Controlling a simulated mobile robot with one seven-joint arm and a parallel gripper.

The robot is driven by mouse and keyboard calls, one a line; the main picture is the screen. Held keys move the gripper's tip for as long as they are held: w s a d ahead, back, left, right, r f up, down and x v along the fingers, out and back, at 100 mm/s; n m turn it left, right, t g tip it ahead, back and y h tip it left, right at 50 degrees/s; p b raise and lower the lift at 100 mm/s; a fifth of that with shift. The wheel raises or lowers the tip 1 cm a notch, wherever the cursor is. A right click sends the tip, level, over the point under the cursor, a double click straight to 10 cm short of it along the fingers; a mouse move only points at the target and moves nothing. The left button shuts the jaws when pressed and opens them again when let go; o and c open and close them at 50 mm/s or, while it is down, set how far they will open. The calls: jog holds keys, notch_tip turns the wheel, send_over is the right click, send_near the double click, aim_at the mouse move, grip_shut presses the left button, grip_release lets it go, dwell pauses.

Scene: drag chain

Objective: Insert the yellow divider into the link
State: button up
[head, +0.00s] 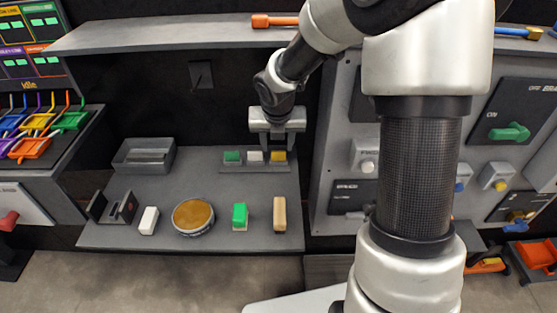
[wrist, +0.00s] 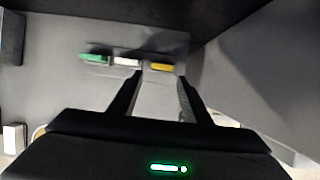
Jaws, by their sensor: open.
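The yellow divider (head: 279,156) is the rightmost of three small coloured blocks on a low grey holder at the back of the grey table. In the wrist view the divider (wrist: 161,66) lies ahead, near the gap between the fingertips. My gripper (head: 278,139) is open and above the divider, slightly behind it in the picture. In the wrist view my gripper (wrist: 161,78) has two dark fingers, apart with nothing between them. A dark two-walled piece at the table's front left, seemingly the link (head: 112,208), stands upright; I cannot be sure that it is the link.
Green (head: 232,156) and white (head: 255,156) blocks sit beside the divider. A grey tray (head: 143,156) is at the back left. A white block (head: 148,220), round tin (head: 193,217), green block (head: 240,215) and wooden block (head: 280,213) line the front. A shelf (head: 170,36) runs above; a control panel stands right.

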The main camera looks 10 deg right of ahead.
aim_at(278, 153)
jog(key=b+x, duration=0.1)
jog(key=x, duration=0.2)
jog(key=b+x, duration=0.1)
jog(key=x, duration=0.2)
jog(key=shift+w+d+f, duration=0.25)
jog(key=shift+w+f, duration=0.05)
jog(key=shift+r, duration=0.1)
jog(key=c, duration=0.8)
jog(key=shift+r, duration=0.1)
notch_tip(278, 153, up, 3)
jog(key=shift+r+p, duration=0.15)
jog(key=shift+p, duration=0.65)
jog(key=s+d+p, duration=0.2)
jog(key=s+d, duration=0.2)
jog(key=s, duration=1.3)
jog(key=r+p, duration=0.4)
jog(key=p, duration=0.1)
jog(key=r+p, duration=0.4)
jog(key=r, duration=0.1)
jog(key=r+p, duration=0.5)
jog(key=shift+s+d+r+p, duration=0.1)
jog(key=shift+s+r+p, duration=0.1)
jog(key=shift+s+p, duration=0.1)
